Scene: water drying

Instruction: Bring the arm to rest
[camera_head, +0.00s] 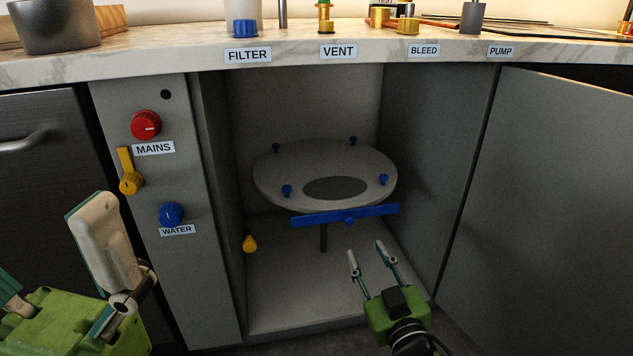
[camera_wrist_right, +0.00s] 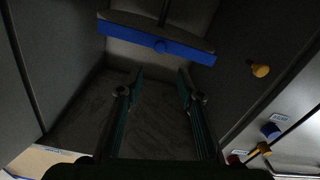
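My right gripper (camera_head: 366,249) is at the front of the open cabinet, below and to the right of the round plate. Its two slim fingers point up into the cabinet, apart, with nothing between them. In the right wrist view (camera_wrist_right: 160,78) the fingers are also spread and empty, with the blue bar (camera_wrist_right: 158,46) beyond them. In the head view the blue bar (camera_head: 345,215) is under the round plate (camera_head: 280,170), apart from the fingers. My left gripper (camera_head: 48,243) is at the lower left, with its fingers wide apart and nothing seen between them.
The cabinet door (camera_head: 550,210) stands open at the right. A yellow knob (camera_head: 250,243) is low inside at the left. The left panel has a red MAINS knob (camera_head: 146,125), a yellow lever (camera_head: 130,180) and a blue WATER knob (camera_head: 171,214). The counter (camera_head: 200,50) runs above.

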